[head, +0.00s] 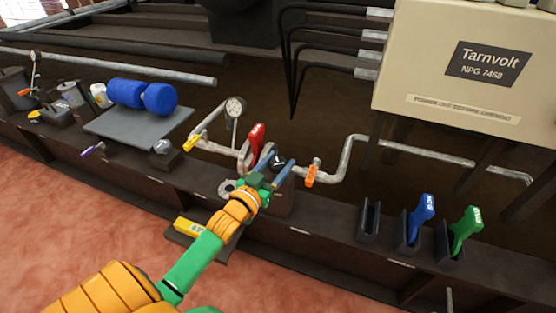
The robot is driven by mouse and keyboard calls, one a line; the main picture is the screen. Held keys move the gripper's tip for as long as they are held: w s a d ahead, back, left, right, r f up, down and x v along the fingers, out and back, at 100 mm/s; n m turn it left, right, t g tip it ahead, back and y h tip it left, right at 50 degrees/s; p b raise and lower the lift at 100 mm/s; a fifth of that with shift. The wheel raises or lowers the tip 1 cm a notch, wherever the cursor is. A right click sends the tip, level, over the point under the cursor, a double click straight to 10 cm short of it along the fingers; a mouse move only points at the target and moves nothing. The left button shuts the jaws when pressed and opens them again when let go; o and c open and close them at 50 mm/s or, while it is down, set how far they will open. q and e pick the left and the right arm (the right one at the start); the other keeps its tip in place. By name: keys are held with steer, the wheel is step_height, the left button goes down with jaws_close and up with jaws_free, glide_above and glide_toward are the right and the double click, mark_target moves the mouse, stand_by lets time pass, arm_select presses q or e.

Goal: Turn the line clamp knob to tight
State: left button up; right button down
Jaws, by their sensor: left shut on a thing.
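My left gripper (275,172) reaches in from the bottom left to the pipe line at the middle of the bench. It is shut at a small dark part just below and right of the red handle (256,138), where the line clamp knob appears to be. The gripper hides most of that knob, so its turned position cannot be read. The red handle stands upright, tilted slightly, beside the grey pipe (215,147). My right gripper is not in view.
A pressure gauge (235,107) and a yellow valve handle (189,143) are left of the gripper, an orange valve handle (311,175) right. Blue (421,212) and green (466,225) handles stand in holders beside an empty holder (369,221). The beige Tarnvolt cabinet (425,75) overhangs the back right.

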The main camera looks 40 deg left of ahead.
mark_target(273, 169)
arm_select(q)
steer(key=o, duration=1.4)
steer(key=shift+c, duration=0.2)
steer(key=shift+s, duration=0.35)
steer(key=s+p, duration=0.2)
steer(key=s, duration=0.4)
steer(key=shift+s+d, duration=0.2)
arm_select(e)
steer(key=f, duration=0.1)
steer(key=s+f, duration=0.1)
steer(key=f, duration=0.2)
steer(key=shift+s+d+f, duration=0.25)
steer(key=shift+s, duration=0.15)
